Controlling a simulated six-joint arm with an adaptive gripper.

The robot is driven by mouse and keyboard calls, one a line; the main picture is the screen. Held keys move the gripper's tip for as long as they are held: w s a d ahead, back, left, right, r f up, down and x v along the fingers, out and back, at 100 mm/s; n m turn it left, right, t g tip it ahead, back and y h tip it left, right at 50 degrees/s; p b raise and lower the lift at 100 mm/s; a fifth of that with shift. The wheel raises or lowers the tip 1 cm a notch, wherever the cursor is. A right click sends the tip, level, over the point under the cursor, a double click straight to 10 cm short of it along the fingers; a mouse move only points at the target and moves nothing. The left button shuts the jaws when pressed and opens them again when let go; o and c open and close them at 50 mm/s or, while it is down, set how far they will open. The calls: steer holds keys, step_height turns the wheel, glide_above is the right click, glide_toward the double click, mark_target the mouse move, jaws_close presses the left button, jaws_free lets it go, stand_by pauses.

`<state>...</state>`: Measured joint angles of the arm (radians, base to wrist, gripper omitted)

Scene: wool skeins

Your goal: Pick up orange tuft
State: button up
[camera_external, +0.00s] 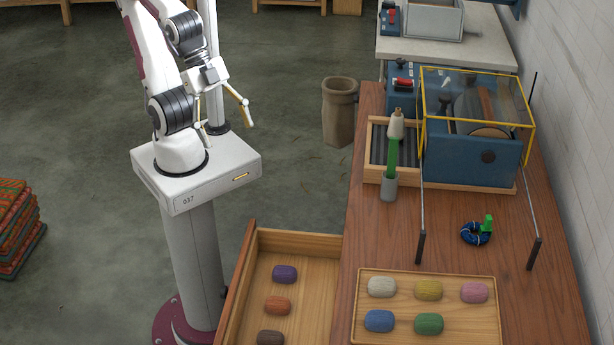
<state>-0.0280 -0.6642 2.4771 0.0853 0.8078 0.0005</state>
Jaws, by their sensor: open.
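The orange tuft (278,305) is a small ribbed oval skein. It lies in the open wooden drawer (298,239), between a purple tuft (285,273) and a brown tuft (271,338) that the lower picture edge partly cuts off. My gripper (227,130) is open and empty. It is raised beside my arm's base, well above and away from the drawer, to the upper left of the orange tuft. Nothing covers the orange tuft.
A shallow tray (428,272) on the bench (362,215) holds several tufts: cream, yellow, pink, blue and green. A machine with a yellow-framed clear cover (478,95) stands behind it. A brown bin (340,112) stands left of the bench. The drawer's right side is clear.

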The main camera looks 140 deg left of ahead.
steer(key=w+a+f+m+t+y, duration=0.1)
steer(key=w+a+m, duration=0.1)
steer(key=w+a, duration=0.45)
steer(key=w+a+f+m+t+y, duration=0.1)
steer(key=w+a, duration=0.2)
steer(key=w, duration=0.7)
steer(key=w+a+f+m+h, duration=0.2)
steer(key=w+f+m, duration=0.3)
steer(key=w+f, duration=0.65)
steer(key=d+f+m+h, duration=0.3)
steer(key=f+m+h, duration=0.15)
steer(key=f, duration=1.05)
steer(key=s+d+f+g+h, duration=0.1)
steer(key=s+f+h, duration=0.1)
steer(key=s+f, duration=0.1)
steer(key=s+d+f+g+h, duration=0.1)
steer(key=s+d+f+h, duration=0.1)
steer(key=s+f+h, duration=0.1)
steer(key=s+d+f+h, duration=0.2)
steer(key=s+f+h, duration=0.1)
steer(key=s+f, duration=0.1)
steer(key=shift+s+d+f+m+g, duration=0.15)
steer(key=shift+s+f+m+g, duration=0.15)
steer(key=shift+m+g, duration=0.1)
steer(key=shift+s+d+f, duration=0.1)
steer(key=shift+s+f, duration=0.05)
steer(key=shift+s, duration=0.2)
